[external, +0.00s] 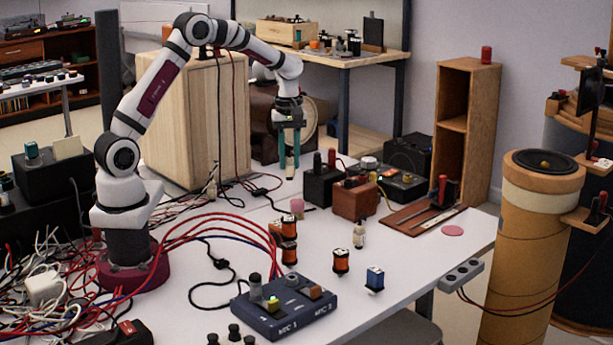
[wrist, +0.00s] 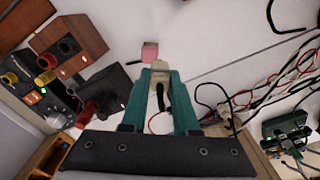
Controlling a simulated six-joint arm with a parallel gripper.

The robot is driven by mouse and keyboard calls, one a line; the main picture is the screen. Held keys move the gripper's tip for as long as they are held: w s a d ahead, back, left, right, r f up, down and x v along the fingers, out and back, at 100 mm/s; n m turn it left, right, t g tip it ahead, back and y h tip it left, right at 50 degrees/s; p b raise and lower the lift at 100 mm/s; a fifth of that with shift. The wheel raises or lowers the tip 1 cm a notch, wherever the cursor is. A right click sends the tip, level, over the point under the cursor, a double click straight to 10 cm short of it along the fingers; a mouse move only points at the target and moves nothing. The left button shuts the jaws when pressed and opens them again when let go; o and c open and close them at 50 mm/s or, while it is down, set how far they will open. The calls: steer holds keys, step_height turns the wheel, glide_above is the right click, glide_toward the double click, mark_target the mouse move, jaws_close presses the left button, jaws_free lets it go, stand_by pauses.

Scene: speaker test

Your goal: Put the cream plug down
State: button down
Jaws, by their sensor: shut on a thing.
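My gripper (external: 289,150) has teal fingers and points down above the back part of the white table. It is shut on a cream plug (external: 290,171), whose pale end shows just below the fingertips. In the wrist view my gripper (wrist: 160,72) has the cream plug (wrist: 153,68) between its fingertips, with a dark part between the fingers. I cannot tell whether the plug touches the table. A similar cream plug (external: 358,236) stands upright on the table in front of the brown box, and another (external: 212,188) stands near the large wooden cabinet.
A pink block (external: 297,206) stands on the table; it also shows in the wrist view (wrist: 149,51). A black box (external: 322,186) and a brown box (external: 355,201) stand to the right. A pink disc (external: 452,230) lies near the right edge. Cables (external: 200,235) clutter the left.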

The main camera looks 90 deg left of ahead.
steer(key=s+a+n, duration=0.6)
steer(key=s+a, duration=0.1)
steer(key=s, duration=0.3)
steer(key=s+a+f, duration=0.2)
steer(key=a+f, duration=0.1)
steer(key=s+a+f, duration=0.2)
steer(key=a+f, duration=0.1)
steer(key=f, duration=0.1)
steer(key=s+a+f, duration=0.2)
steer(key=s+f, duration=0.1)
steer(key=shift+a+f, duration=0.2)
steer(key=shift+a, duration=0.2)
steer(key=shift+f, duration=0.25)
steer(key=c, duration=0.7)
jaws_free()
steer(key=shift+f, duration=0.15)
